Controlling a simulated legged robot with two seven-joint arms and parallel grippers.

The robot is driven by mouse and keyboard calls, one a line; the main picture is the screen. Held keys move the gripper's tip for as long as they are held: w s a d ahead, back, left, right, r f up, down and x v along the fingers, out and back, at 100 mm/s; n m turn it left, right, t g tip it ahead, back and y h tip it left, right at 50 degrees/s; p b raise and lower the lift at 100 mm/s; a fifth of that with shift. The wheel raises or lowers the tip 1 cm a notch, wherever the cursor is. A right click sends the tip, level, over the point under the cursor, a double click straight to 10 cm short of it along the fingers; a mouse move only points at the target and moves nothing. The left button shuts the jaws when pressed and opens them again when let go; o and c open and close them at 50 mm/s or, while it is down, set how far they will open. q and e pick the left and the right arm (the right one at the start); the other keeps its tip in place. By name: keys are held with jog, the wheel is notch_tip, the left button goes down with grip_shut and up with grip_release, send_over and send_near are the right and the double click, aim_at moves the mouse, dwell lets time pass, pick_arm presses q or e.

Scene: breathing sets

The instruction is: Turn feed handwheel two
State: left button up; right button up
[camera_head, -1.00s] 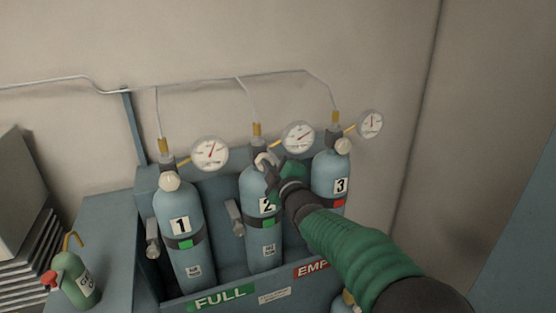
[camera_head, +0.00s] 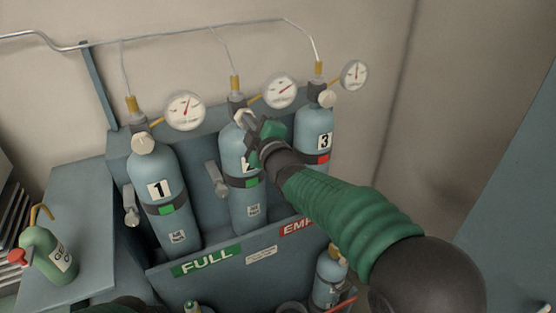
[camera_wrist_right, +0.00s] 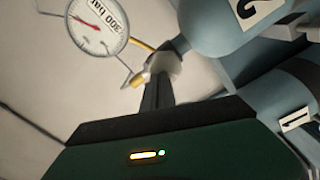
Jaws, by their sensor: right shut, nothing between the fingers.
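Cylinder two (camera_head: 243,190) is pale blue with a green tag and stands in the middle of the rack, its number partly covered by my right gripper. Its feed handwheel (camera_head: 240,117) is a pale knob at the neck, partly hidden by the fingers. My right gripper (camera_head: 248,125) is shut with nothing between its fingers, its tips at the handwheel; whether they touch cannot be told. In the right wrist view the dark fingers (camera_wrist_right: 157,92) end at the pale handwheel (camera_wrist_right: 163,66), below a gauge (camera_wrist_right: 97,22). My left gripper is not in view.
Cylinder one (camera_head: 160,205) stands left with a green tag, cylinder three (camera_head: 318,130) right with a red tag. Round gauges and thin pipes sit above. The rack front carries a FULL label (camera_head: 206,261). A green bottle (camera_head: 47,255) stands on the left ledge.

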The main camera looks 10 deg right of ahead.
jog(key=o, duration=0.8)
jog(key=shift+s+a+f+b, duration=0.15)
jog(key=shift+f+b, duration=0.15)
jog(key=shift+f, duration=0.3)
jog(key=shift+s+d+f+b, duration=0.15)
jog(key=shift+f+b, duration=0.15)
jog(key=shift+f, duration=0.25)
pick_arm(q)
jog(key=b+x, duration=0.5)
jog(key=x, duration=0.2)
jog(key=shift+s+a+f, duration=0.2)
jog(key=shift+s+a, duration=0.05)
pick_arm(e)
jog(key=v, duration=0.4)
jog(key=r+v, duration=0.1)
jog(key=v, duration=0.9)
jog(key=shift+s+d+r, duration=0.1)
jog(key=shift+d+r, duration=0.05)
jog(key=shift+d, duration=0.1)
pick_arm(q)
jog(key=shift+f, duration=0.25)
